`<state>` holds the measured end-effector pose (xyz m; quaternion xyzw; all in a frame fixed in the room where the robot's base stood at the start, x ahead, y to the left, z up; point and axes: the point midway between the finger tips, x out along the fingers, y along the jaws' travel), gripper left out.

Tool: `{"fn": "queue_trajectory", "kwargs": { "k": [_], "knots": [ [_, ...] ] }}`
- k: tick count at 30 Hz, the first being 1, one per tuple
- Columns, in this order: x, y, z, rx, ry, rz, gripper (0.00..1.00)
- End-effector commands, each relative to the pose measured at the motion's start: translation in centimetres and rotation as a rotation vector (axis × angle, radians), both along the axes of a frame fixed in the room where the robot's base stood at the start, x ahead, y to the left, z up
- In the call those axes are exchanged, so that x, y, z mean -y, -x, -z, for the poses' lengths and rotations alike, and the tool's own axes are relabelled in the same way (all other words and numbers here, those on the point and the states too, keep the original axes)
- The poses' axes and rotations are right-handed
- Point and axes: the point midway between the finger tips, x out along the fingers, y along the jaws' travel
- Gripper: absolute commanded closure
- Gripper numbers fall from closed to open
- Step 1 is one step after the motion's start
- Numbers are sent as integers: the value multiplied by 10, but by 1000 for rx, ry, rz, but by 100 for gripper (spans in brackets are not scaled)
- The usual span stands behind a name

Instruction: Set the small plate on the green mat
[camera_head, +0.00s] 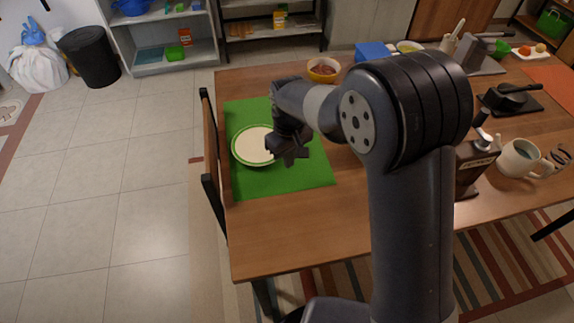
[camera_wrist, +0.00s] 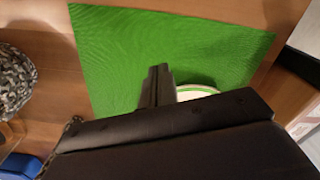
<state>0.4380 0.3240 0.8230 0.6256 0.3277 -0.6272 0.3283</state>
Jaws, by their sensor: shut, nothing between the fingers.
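The green mat (camera_head: 290,180) lies at the left end of the wooden table in the head view; it also fills much of the wrist view (camera_wrist: 120,60). The small plate (camera_head: 247,147), white with a green rim, rests on the mat. In the wrist view only a strip of the plate (camera_wrist: 196,91) shows beside my fingers, with the rest hidden behind my gripper. My gripper (camera_head: 290,158) is over the mat by the plate's right edge. Its fingers are together and empty in the wrist view (camera_wrist: 157,75). I cannot tell how high above the mat they are.
A yellow bowl (camera_head: 323,69) stands behind the mat. A dispenser (camera_head: 477,165) and a white mug (camera_head: 521,158) stand on the right. A chair (camera_head: 212,150) is against the table's left edge. The table front (camera_head: 290,235) is bare.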

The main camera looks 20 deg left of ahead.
Motion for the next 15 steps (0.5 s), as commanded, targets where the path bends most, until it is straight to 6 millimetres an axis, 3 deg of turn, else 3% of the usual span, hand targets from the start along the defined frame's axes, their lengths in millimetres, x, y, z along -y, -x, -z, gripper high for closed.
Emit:
{"fn": "queue_trajectory", "kwargs": {
  "k": [6,15],
  "knots": [
    [0,0,-42,3,-2,0,100],
    [0,0,-59,0,0,0,100]
  ]
}}
